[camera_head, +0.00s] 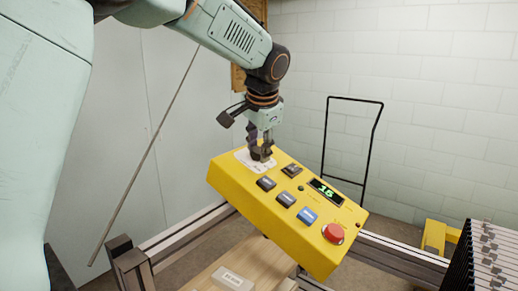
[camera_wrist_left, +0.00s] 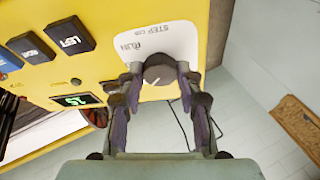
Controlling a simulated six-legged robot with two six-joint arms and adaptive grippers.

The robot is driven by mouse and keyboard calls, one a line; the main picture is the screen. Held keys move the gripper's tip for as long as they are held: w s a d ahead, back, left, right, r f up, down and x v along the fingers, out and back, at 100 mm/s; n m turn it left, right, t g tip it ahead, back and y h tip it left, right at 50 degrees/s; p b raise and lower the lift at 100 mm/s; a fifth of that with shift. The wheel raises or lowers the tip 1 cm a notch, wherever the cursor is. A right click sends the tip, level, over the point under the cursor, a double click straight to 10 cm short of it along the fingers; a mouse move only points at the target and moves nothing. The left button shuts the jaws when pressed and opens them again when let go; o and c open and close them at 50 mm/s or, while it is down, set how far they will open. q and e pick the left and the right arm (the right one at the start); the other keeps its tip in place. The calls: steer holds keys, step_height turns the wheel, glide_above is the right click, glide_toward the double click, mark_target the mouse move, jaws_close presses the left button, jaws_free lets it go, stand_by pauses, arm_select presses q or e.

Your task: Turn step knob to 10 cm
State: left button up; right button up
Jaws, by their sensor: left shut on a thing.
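The yellow control box (camera_head: 262,212) stands in the middle of the head view, tilted, with a white label marked STEP at its upper left corner. The dark round step knob (camera_wrist_left: 160,72) sits on that label in the left wrist view. My left gripper (camera_head: 262,152) comes down from above onto the knob. In the left wrist view its two fingers (camera_wrist_left: 158,80) are on either side of the knob and shut on it. The knob is mostly hidden by the fingers in the head view. A green display (camera_head: 326,190) seems to read 15. My right gripper is in neither view.
The box also bears dark buttons (camera_head: 266,183), a blue button (camera_head: 307,215) and a red mushroom button (camera_head: 333,233). A metal rail frame (camera_head: 190,232) runs below. A black cart handle (camera_head: 352,99) stands behind. Dark stacked slats (camera_head: 490,255) are at lower right.

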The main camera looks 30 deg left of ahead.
arm_select(q)
steer(key=shift+w+r, duration=0.1)
steer(key=shift+r, duration=0.15)
steer(key=o, duration=1.1)
steer(key=shift+o, duration=0.2)
steer(key=shift+f, duration=0.1)
steer(key=shift+s+d+r, duration=0.15)
steer(key=shift+s+r, duration=0.05)
steer(key=shift+r, duration=0.25)
steer(key=v, duration=1.1)
